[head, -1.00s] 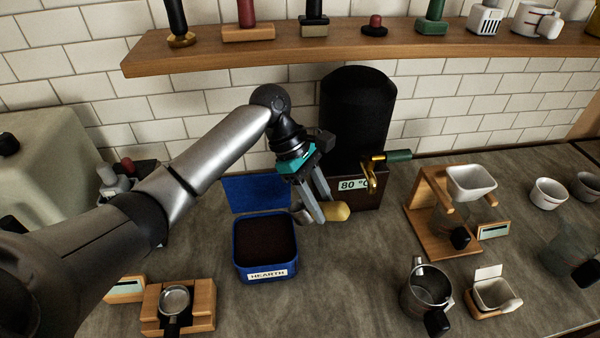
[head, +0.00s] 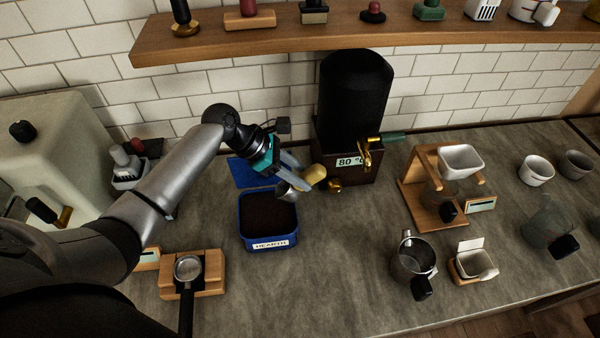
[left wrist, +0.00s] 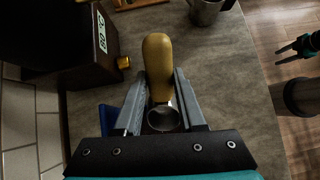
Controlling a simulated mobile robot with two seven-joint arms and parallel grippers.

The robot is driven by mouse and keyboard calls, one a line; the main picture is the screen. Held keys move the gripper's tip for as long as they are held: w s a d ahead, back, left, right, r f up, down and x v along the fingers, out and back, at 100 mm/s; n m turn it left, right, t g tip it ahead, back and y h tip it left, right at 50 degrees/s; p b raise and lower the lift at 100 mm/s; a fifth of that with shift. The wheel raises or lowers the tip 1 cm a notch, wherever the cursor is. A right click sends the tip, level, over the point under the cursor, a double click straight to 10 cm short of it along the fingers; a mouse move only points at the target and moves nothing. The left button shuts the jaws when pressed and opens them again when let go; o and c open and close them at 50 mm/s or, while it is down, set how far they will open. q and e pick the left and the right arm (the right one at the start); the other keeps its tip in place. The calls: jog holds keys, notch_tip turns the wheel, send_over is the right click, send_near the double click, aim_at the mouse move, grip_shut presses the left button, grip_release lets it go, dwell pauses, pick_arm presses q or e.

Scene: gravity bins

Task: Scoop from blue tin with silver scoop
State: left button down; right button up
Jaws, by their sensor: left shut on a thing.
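The blue tin (head: 268,242), labelled HEARTH, stands open on the counter, full of dark brown grounds, its blue lid (head: 243,172) tilted up behind. My left gripper (head: 297,178) is shut on the silver scoop, above the tin's back right corner. The scoop has a yellow handle (head: 314,174) and a silver bowl (head: 287,191). In the left wrist view the handle (left wrist: 157,65) points away between the fingers and the bowl (left wrist: 163,118) sits near the palm. What looks like my right gripper (left wrist: 290,46) shows small at that view's right edge; its opening is unclear.
A black dispenser (head: 354,100) with an 80 °C sign stands behind right of the tin. A portafilter (head: 187,268) on a wooden stand is front left. A wooden dripper stand (head: 420,200) and a metal pitcher (head: 413,258) are right. The counter between is clear.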

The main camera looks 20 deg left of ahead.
aim_at(292, 188)
pick_arm(q)
jog(key=shift+s+a+f+b, duration=0.15)
jog(key=shift+a+f+b, duration=0.15)
jog(key=shift+f, duration=0.5)
jog(key=shift+s+a+f+b, duration=0.1)
jog(key=shift+a+f+b, duration=0.2)
jog(key=shift+f, duration=0.55)
jog(key=shift+s+a+f+b, duration=0.2)
jog(key=shift+a+f, duration=0.1)
jog(key=shift+f, duration=0.5)
jog(key=shift+s+a+f+b, duration=0.1)
jog(key=shift+a+f+b, duration=0.2)
jog(key=shift+f, duration=0.65)
jog(key=shift+s+a+f+b, duration=0.15)
jog(key=shift+f+b, duration=0.1)
jog(key=shift+f, duration=0.65)
jog(key=shift+w+r, duration=0.1)
jog(key=shift+f, duration=0.7)
